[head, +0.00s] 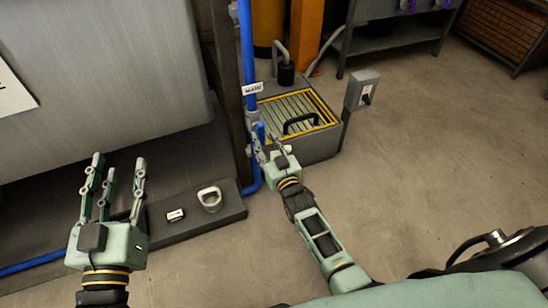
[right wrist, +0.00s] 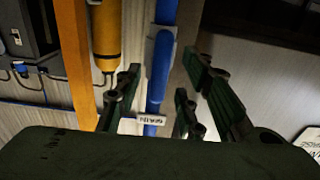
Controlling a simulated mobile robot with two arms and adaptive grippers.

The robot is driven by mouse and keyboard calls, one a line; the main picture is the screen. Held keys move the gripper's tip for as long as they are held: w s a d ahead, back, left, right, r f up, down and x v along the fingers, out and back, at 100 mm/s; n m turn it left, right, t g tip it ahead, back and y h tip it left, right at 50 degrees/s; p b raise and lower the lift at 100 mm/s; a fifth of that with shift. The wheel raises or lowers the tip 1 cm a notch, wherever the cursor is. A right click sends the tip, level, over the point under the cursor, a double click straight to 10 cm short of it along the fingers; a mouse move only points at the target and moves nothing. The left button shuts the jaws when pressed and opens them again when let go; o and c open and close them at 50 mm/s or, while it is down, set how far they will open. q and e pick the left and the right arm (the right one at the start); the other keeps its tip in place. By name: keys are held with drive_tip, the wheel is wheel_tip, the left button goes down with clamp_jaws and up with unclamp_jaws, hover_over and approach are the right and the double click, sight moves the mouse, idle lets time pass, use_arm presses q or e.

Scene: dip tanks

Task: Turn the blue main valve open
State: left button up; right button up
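The blue main pipe (head: 247,45) runs upright in the head view, with a white MAIN label (head: 252,89). A blue part that looks like the valve handle (head: 260,131) shows just below the label, partly hidden by my right gripper's fingers. My right gripper (head: 266,146) is open, its fingers right by this part; I cannot tell if they touch it. My left gripper (head: 114,180) is open and empty at the left, away from the valve.
A grey tank (head: 110,60) stands left of the pipe. A dark low ledge (head: 190,226) below it bears a small label and a pale ring-shaped piece. Right of the pipe are a grated box (head: 320,147) with a black handle and a grey switch box (head: 361,90).

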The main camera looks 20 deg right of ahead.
drive_tip(key=s, duration=0.8)
drive_tip(key=shift+d, duration=0.1)
